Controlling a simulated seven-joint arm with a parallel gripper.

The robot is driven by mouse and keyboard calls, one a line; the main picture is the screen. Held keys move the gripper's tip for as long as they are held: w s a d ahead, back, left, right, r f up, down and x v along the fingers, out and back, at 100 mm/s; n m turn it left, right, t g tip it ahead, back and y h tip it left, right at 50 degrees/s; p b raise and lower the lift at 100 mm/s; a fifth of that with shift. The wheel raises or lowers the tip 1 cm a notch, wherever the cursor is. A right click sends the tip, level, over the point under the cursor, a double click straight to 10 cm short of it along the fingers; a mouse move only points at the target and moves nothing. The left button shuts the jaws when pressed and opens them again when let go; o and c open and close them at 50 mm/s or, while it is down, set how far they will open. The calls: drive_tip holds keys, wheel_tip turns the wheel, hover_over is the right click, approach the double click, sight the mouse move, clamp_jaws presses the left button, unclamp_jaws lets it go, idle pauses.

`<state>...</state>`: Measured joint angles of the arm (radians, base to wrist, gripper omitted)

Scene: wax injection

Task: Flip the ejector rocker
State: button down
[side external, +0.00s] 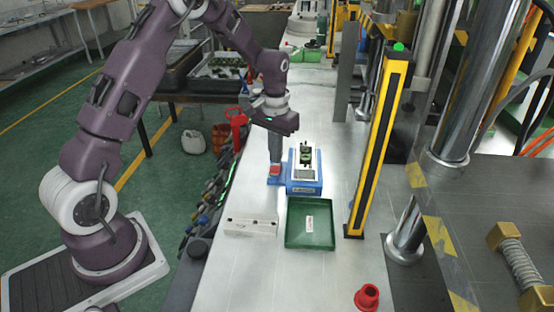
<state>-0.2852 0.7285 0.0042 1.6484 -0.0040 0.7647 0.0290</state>
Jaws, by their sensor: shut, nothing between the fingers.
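A small red part (274,169), which looks like the rocker, sits on a low blue base (273,181) at the left side of a blue fixture (304,186). My gripper (275,161) points straight down with its fingers shut and empty. Its tips are right over the red part; I cannot tell whether they touch it. The fingers partly cover the red part, and its tilt is too small to read. The fixture carries a light plate and a dark and green piece (306,155) on top, just right of my gripper.
A green tray (310,240) stands in front of the fixture, with a pale block (250,226) to its left. A yellow and black post (379,140) rises to the right.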

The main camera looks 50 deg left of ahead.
drive_tip(key=shift+f, duration=1.7)
idle(0.8)
drive_tip(key=shift+r, duration=3.5)
drive_tip(key=shift+r, duration=0.2)
wheel_tip(320, 180, up, 8)
drive_tip(key=t, duration=0.1)
hover_over(275, 167)
drive_tip(key=s+d, duration=0.4)
drive_tip(key=s+d+r+m+t, duration=0.2)
drive_tip(key=s+d+r, duration=0.3)
drive_tip(key=s+r, duration=0.3)
drive_tip(key=s+d+m+t, duration=0.1)
drive_tip(key=s+d+t, duration=0.1)
drive_tip(key=s, duration=1.4)
drive_tip(key=shift+d+t, duration=0.3)
drive_tip(key=shift+d, duration=0.55)
